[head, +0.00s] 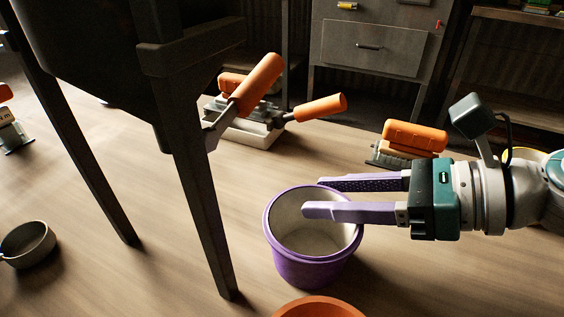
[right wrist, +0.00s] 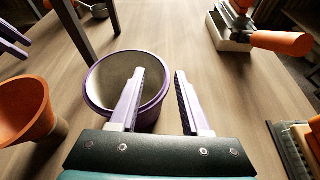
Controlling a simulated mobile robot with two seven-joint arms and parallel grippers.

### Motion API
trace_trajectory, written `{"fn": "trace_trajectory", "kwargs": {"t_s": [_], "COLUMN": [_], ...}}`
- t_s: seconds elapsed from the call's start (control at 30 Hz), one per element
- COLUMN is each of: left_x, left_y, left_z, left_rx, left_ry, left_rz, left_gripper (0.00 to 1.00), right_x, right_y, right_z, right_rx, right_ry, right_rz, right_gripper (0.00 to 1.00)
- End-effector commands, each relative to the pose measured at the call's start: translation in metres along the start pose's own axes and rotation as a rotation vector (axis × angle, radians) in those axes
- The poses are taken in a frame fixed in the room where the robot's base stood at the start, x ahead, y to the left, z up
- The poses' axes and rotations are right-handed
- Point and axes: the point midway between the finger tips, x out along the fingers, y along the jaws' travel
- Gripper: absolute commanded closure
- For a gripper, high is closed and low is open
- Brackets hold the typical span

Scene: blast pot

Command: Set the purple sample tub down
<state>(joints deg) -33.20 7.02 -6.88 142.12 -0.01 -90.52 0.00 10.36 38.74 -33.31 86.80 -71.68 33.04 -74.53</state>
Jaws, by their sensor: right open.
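The purple sample tub (head: 312,268) stands upright on the wooden surface, its pale inside empty as far as I see. My right gripper (head: 314,197) is open, its purple fingers parted at the tub's rim. In the right wrist view, the tub (right wrist: 92,84) lies left of centre. One finger of the gripper (right wrist: 160,73) overlaps its opening and the other is outside to the right; no grip on the wall shows. My left gripper (right wrist: 14,41) shows only as two parted purple fingers at the left edge of the right wrist view.
A dark legged stand (head: 195,185) rises left of the tub. An orange funnel-like piece (head: 320,308) is close in front. Orange-handled clamps (head: 258,84) and an orange-topped brush-like block (head: 414,136) lie behind. A grey bowl (head: 28,243) sits at far left. Drawers stand at the back.

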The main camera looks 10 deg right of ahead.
Motion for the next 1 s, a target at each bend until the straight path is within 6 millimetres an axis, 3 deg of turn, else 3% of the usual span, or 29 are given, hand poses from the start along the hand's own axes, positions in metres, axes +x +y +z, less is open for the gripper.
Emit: {"fn": "trace_trajectory", "kwargs": {"t_s": [0.3, 0.7, 1.0], "left_x": [0.0002, 0.0003, 0.0004], "left_y": [-0.0008, -0.0001, 0.0019], "left_z": [0.0001, 0.0000, -0.0003], "left_rx": [0.002, 0.000, -0.007], "left_ry": [0.000, 0.000, 0.001], "left_rz": [-0.002, 0.000, 0.006], "left_gripper": [0.50, 0.50, 0.50], "right_x": [0.0078, 0.0075, 0.0075], "right_y": [0.0003, 0.0002, 0.0003], "right_z": [0.0002, -0.0001, -0.0005], "right_rx": [0.000, 0.001, 0.001], "right_ry": [0.000, 0.001, 0.001], "right_rz": [0.000, -0.001, -0.001], "right_gripper": [0.53, 0.98, 1.00]}}
